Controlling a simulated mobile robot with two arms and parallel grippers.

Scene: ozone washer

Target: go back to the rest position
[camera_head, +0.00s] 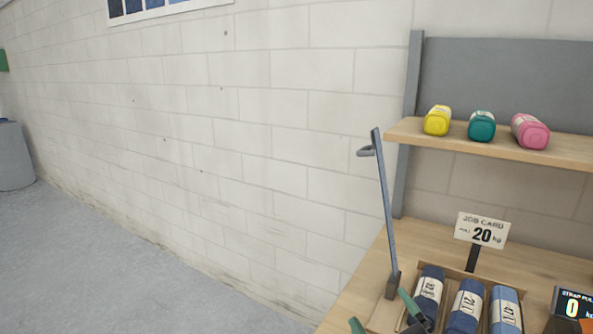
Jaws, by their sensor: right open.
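My right gripper (381,310) shows at the bottom edge, with two green-tipped fingers spread apart. It is open and I see nothing between the fingers. The fingers are in front of the left end of a wooden tray (450,271) on the bench; I cannot tell whether they touch it. The tray holds three labelled blue rolls (467,305). The rest of my right arm is cut off by the frame. My left gripper is not in view.
A grey post with a hook (384,205) rises from the wooden bench (400,250) near the gripper. A job card (482,230) reads 20 kg; a display (572,303) reads 0. A shelf (565,147) holds yellow, teal and pink bundles. Open floor (90,265) lies left.

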